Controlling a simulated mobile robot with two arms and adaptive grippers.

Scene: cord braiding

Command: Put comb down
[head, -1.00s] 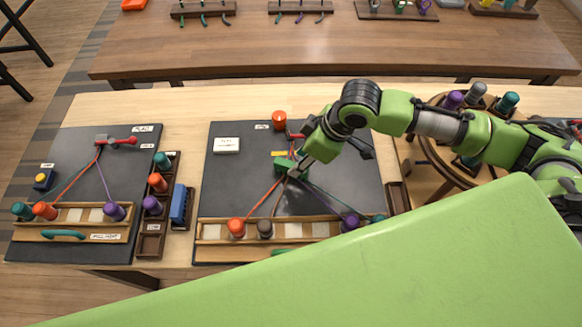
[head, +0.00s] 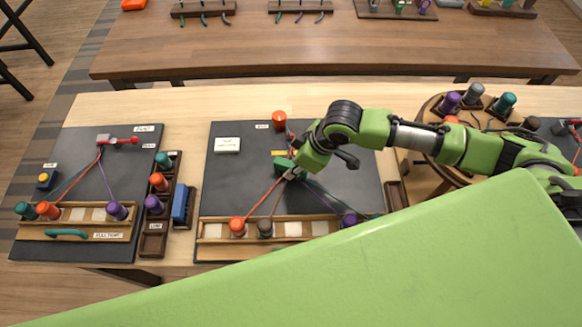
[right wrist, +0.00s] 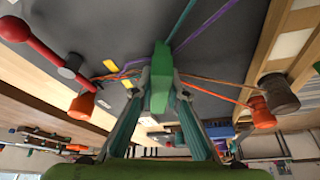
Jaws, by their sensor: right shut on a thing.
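The comb is a small green block (head: 283,164) over the middle of the dark centre board (head: 235,180), beside the point where the cords meet. My right gripper (head: 292,174) is at the comb. In the right wrist view the green comb (right wrist: 161,78) stands between my two fingertips, and they are shut on it. Coloured cords (right wrist: 208,80) run out on both sides of it. I cannot tell whether the comb touches the board. My left gripper is not in view.
A wooden rack with an orange bobbin (head: 237,228) and other bobbins lies along the board's near edge. An orange bobbin (head: 279,119) stands at the far edge. A bobbin tray (head: 153,233) and blue block (head: 180,205) are to the left. A round stand (head: 432,104) is at right.

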